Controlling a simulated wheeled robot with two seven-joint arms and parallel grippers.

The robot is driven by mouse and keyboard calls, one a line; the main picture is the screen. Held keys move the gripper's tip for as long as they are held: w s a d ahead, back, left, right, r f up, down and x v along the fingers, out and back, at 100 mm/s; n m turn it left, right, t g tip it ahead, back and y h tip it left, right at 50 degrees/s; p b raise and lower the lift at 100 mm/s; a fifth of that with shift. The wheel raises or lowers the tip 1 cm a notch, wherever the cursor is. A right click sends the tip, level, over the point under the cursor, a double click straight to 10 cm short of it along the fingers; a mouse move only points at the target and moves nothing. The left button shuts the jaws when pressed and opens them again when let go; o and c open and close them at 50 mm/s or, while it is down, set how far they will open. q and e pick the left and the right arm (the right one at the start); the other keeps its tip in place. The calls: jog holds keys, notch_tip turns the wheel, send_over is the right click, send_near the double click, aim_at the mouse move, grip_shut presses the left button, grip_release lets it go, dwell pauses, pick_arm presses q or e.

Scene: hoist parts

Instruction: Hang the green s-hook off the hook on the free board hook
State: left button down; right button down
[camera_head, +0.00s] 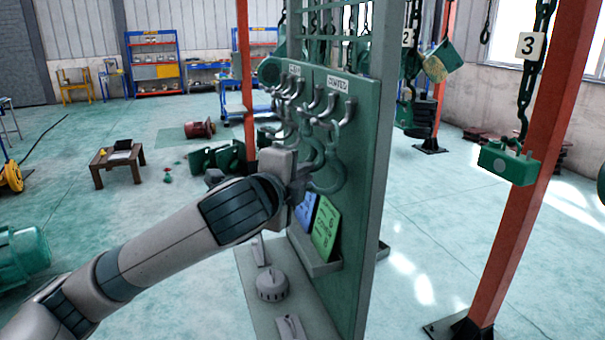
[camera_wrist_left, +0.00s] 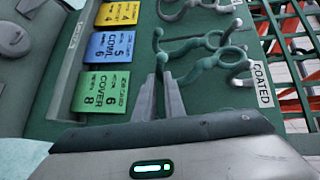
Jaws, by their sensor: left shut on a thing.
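My left gripper (camera_head: 300,183) is at the lower ends of the hanging hooks on the green board (camera_head: 362,130). In the left wrist view its two fingers (camera_wrist_left: 167,98) are shut on a grey-green s-hook (camera_wrist_left: 158,48), close to the board face. A larger curved green hook (camera_head: 329,172) hangs just right of the gripper in the head view. Metal board hooks (camera_head: 341,108) stick out above, in a row under the COATED label (camera_head: 337,84). Which board hook is free, and whether the held s-hook still touches one, I cannot tell. My right gripper is not in view.
Blue (camera_head: 306,209) and green (camera_head: 325,228) cards stand in a ledge low on the board; a yellow card (camera_wrist_left: 120,12) shows in the wrist view. A grey round part (camera_head: 272,285) sits on the base below. An orange post (camera_head: 520,170) stands to the right.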

aim_at(320, 190)
pick_arm(q)
jog(key=shift+s+d+p, duration=0.35)
jog(key=shift+s+d, duration=0.45)
jog(key=shift+s, duration=0.05)
jog(key=shift+s+d, duration=0.2)
jog(key=shift+d, duration=0.05)
jog(key=shift+s+d+p, duration=0.15)
jog(key=shift+s+d, duration=0.15)
jog(key=shift+s, duration=0.35)
jog(key=shift+s+d+p, duration=0.15)
jog(key=shift+s+d, duration=0.1)
jog(key=shift+s, duration=0.35)
dwell(0.7)
jog(key=shift+a, duration=0.15)
jog(key=s+a+r+p, duration=0.2)
jog(key=s+a+p, duration=0.2)
jog(key=a, duration=0.8)
dwell(1.7)
jog(key=shift+f, duration=0.1)
